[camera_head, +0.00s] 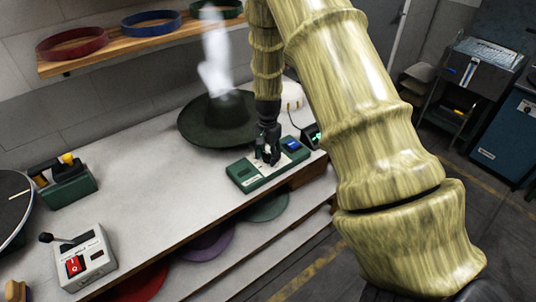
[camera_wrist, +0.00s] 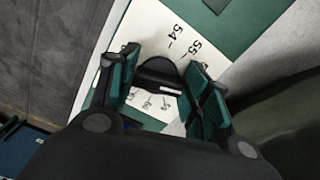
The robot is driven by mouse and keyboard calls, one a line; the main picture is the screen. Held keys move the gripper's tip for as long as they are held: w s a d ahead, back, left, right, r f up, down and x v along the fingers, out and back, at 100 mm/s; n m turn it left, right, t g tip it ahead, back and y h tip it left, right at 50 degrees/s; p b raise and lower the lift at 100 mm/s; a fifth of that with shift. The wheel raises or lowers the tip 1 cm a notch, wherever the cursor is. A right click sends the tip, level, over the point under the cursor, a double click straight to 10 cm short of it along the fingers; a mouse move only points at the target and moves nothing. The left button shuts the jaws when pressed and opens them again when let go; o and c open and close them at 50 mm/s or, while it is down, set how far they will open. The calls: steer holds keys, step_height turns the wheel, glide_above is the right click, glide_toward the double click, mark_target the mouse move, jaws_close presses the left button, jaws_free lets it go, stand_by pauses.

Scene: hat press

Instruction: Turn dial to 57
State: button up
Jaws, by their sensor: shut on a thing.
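A green control box (camera_head: 246,174) with a pale top plate sits near the bench's front edge in the head view. My gripper (camera_head: 268,155) reaches straight down onto it and hides the dial there. In the wrist view, my gripper (camera_wrist: 161,62) has its green-padded fingers on both sides of the black dial (camera_wrist: 158,74), shut on it. A short white mark shows on the dial's lower edge. The white scale plate (camera_wrist: 140,30) reads 54 and 55 above the dial.
A dark wide-brimmed hat (camera_head: 215,125) with white steam above it is close behind the box. A blue button or display (camera_head: 291,145) is on the box's right end. A grey switch box (camera_head: 85,262) stands at front left. The bench between is clear.

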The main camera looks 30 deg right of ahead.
mark_target(268, 154)
steer(key=shift+w+d+r+m, duration=0.1)
steer(key=shift+w+m, duration=0.05)
steer(key=shift+m, duration=0.35)
steer(key=o, duration=1)
step_height(268, 154, up, 12)
steer(key=shift+f, duration=0.1)
steer(key=shift+f, duration=0.1)
stand_by(0.6)
